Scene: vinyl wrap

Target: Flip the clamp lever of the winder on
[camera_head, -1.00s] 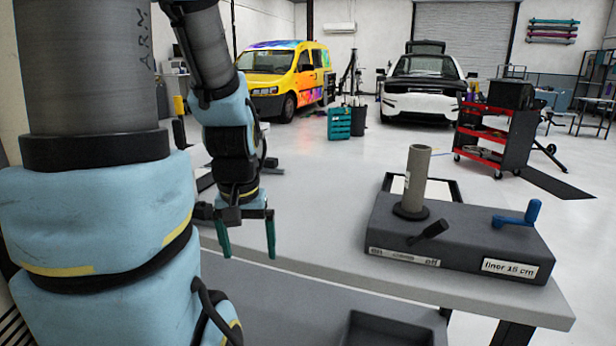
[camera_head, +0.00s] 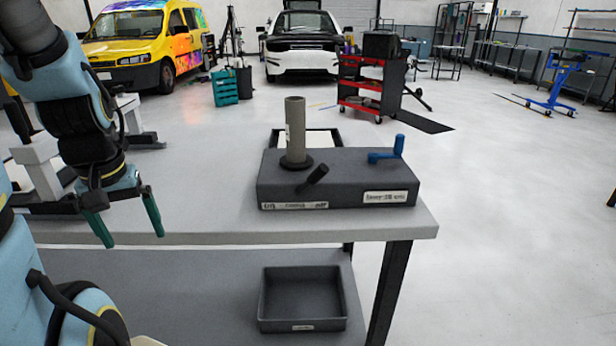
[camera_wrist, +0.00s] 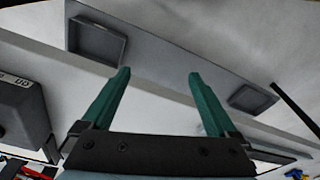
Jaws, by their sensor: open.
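The winder (camera_head: 340,180) is a dark grey box on the right part of the bench top. A grey upright tube (camera_head: 295,132) stands on it. Its short black clamp lever (camera_head: 312,181) sits at the front of the tube, tilted up to the right, above a white on/off label strip (camera_head: 295,205). A blue crank (camera_head: 386,149) is at the right end. My gripper (camera_head: 124,228) hangs open and empty to the left of the winder, its green fingers apart. In the wrist view my gripper (camera_wrist: 157,88) is also open, with part of the winder (camera_wrist: 20,112) at the left edge.
The bench top (camera_head: 210,215) is clear between my gripper and the winder. A dark tray (camera_head: 302,325) sits on the lower shelf. A red tool cart (camera_head: 362,85), a yellow van (camera_head: 140,45) and a white car (camera_head: 302,45) stand behind on open floor.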

